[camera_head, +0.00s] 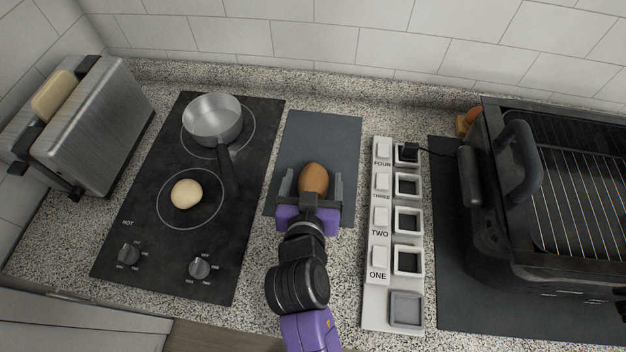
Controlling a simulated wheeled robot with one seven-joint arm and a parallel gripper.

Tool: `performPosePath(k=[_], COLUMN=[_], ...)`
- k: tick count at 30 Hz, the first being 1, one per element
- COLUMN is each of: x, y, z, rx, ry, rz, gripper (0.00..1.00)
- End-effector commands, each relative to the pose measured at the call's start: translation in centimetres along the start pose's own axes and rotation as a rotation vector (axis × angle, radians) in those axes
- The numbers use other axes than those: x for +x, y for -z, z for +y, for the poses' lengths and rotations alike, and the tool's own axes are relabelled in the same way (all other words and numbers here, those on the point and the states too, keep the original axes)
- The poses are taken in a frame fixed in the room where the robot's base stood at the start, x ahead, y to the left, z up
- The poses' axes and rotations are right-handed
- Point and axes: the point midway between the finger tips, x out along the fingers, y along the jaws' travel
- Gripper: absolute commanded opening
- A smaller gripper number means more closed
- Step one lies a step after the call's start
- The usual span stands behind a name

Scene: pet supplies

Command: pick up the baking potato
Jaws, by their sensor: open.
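A brown, rounded baking potato (314,178) sits on a dark grey mat (322,135) in the middle of the counter. My gripper (312,184) is open, with one finger on the left and one on the right of the potato. Whether the fingers touch it cannot be told. The near end of the potato is partly hidden by the gripper body.
Left of the mat is a black cooktop (150,225) with a saucepan (212,118) and a pale round item (186,194). A toaster (90,125) stands far left. A switch panel (376,300) and a large black grill (540,200) are to the right.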

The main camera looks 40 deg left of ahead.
Motion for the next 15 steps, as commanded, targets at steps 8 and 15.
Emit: performPosePath(k=[8, 15], x=[-0.03, -0.04], y=[0.00, 0.07], z=[0.03, 0.02], rx=[0.000, 0.000], ry=[0.000, 0.000], rz=[0.000, 0.001], gripper=[0.43, 0.12])
